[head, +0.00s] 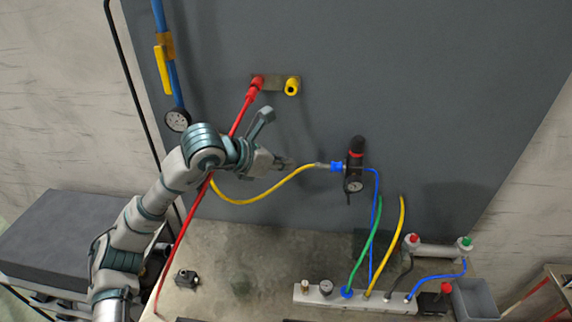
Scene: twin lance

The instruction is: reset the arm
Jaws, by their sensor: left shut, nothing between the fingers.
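My left arm comes in from the lower left. Its gripper (280,160) is in front of the grey panel, shut and empty. It is below the red and yellow sockets and left of the black regulator. A yellow hose (262,198) runs from behind my left wrist to a blue fitting (337,167) beside the regulator. A red hose (186,222) passes behind my arm up to the red connector (257,83). I cannot tell whether the gripper touches the panel. My right gripper is not in view.
The grey panel (430,80) stands behind the bench (235,250). A yellow socket (292,86), a black regulator (355,160) and a blue pipe with a gauge (177,119) are on or by it. A white manifold (330,296) carries several hoses. A grey bin (474,300) is at right.

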